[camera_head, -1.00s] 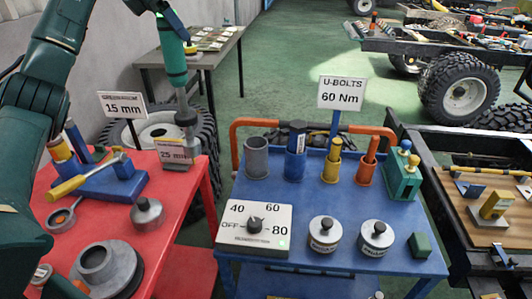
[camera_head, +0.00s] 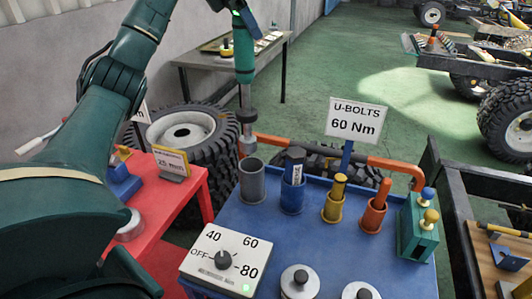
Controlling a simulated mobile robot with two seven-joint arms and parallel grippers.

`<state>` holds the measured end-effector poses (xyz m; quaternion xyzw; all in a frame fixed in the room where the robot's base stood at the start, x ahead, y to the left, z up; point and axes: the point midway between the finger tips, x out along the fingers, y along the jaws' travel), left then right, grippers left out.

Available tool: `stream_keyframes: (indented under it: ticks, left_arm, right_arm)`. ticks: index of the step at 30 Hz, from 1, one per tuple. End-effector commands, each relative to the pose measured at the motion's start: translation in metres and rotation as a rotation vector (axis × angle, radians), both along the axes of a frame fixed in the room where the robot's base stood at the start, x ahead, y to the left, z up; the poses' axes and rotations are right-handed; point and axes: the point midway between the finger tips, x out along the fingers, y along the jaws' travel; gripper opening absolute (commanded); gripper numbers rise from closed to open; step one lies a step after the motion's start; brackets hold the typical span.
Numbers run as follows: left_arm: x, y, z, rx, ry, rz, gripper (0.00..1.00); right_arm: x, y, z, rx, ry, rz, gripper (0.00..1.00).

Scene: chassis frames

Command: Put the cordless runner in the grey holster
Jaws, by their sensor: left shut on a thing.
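The cordless runner (camera_head: 244,62) has a green body, a thin grey shaft and a wider grey socket end, and hangs nearly upright. My left gripper (camera_head: 239,16) is shut on its upper part at the top edge of the head view; the fingers are barely visible. The grey holster (camera_head: 252,184) is an open, empty-looking cup at the back left of the blue table (camera_head: 318,232). The runner's lower end shows just above the holster's mouth in the picture; I cannot tell how exactly they line up in depth. My right gripper is not in view.
Blue (camera_head: 292,185), yellow (camera_head: 334,205) and orange (camera_head: 374,212) tools stand in holsters to the right. A U-BOLTS sign (camera_head: 357,118) rises behind them, with an orange rail (camera_head: 395,164). A dial box (camera_head: 224,258) stands in front. A red bench (camera_head: 185,195) is at left.

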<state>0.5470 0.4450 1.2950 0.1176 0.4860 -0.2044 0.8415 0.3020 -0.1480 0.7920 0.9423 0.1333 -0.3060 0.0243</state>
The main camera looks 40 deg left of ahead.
Motion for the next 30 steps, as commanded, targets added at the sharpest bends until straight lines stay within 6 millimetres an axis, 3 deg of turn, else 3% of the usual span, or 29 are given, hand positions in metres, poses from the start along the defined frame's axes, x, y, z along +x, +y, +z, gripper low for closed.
stream_keyframes:
  ticks: [4,7,21,30]
  left_arm:
    - [0.000,0.000,-0.002,-0.001,-0.004,0.001,0.00]
    - [0.000,0.000,-0.016,0.000,-0.001,0.001,0.00]
    - [-0.001,0.001,-0.119,-0.001,-0.003,0.001,0.00]
    - [-0.001,0.000,-0.143,-0.001,-0.005,0.001,0.00]
  right_arm:
    - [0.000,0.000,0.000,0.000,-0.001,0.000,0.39]
    - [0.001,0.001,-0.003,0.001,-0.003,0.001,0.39]
    - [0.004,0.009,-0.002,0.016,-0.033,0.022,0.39]
    - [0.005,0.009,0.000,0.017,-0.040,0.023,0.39]
